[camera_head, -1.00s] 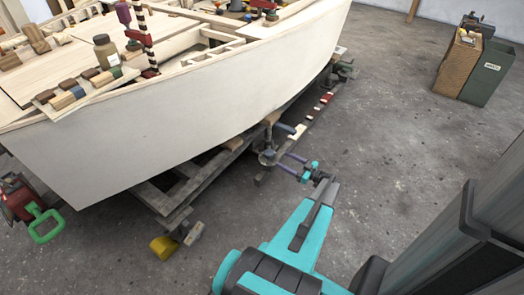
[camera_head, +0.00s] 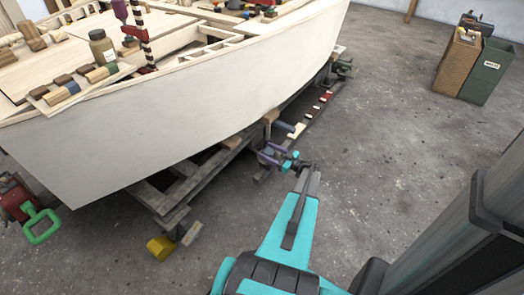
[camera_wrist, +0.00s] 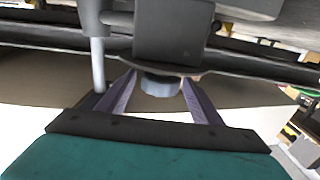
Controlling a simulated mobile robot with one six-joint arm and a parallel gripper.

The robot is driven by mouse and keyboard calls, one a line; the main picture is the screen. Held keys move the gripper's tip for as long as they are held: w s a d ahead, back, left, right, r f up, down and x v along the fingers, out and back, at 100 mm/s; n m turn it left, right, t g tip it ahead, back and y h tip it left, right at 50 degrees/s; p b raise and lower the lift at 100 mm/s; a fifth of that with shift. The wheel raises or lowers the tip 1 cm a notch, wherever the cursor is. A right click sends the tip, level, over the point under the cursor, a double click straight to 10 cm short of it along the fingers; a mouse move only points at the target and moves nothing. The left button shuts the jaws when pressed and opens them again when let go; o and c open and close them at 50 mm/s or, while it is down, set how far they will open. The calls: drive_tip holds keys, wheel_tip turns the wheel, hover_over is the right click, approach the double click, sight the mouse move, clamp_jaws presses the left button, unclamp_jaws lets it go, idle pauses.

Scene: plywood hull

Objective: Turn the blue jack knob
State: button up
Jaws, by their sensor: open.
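In the wrist view, a dull blue-grey round knob (camera_wrist: 161,86) sits under a dark block (camera_wrist: 170,32). My gripper (camera_wrist: 160,77) is open, with one purple finger on each side of the knob. Gaps show between the fingers and the knob; I cannot tell whether the fingertips touch anything. In the head view, my gripper (camera_head: 270,154) is at the jack under the hull's near edge. The knob is hard to make out there, as the gripper and jack overlap.
The pale plywood hull (camera_head: 180,110) stands above a grey trolley frame (camera_head: 165,198). In the wrist view, a grey post (camera_wrist: 97,62) stands close left of my fingers.

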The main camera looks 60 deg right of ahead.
drive_tip(key=shift+w+b, duration=0.3)
drive_tip(key=shift+w, duration=1.6)
drive_tip(key=c, duration=1.1)
drive_tip(key=shift+o, duration=0.2)
